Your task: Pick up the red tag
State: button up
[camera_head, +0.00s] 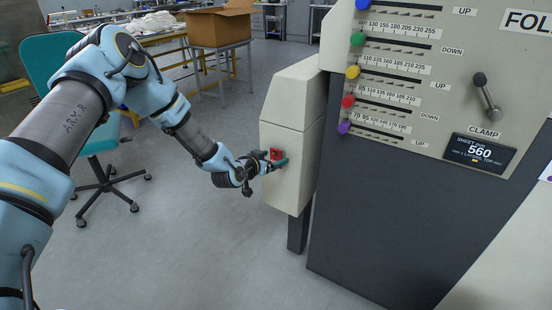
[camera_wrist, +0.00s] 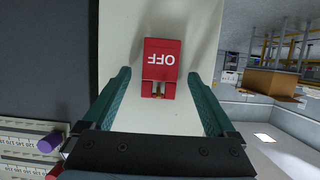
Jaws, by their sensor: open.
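The red tag (camera_wrist: 161,58) is at the upper middle of the wrist view, marked OFF, which reads upside down there. It lies against the pale face of a machine box, and a small brass-coloured part shows at its lower end. In the head view the red tag (camera_head: 276,154) is a small patch on the side of the box. My gripper (camera_wrist: 163,82) is open, with one green finger on each side of the tag. A gap shows between each finger and the tag. In the head view my gripper (camera_head: 277,164) is at the tag and partly covers it.
The pale machine box (camera_head: 297,105) joins a large panel with coloured knobs, a clamp lever (camera_head: 487,97) and a display (camera_head: 480,153). A teal chair (camera_head: 50,62) stands at the left. A cardboard box (camera_head: 220,25) sits on a table behind. The floor between is clear.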

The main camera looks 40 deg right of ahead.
jog(key=c, duration=1.4)
jog(key=shift+r+b, duration=0.15)
jog(key=shift+b, duration=0.25)
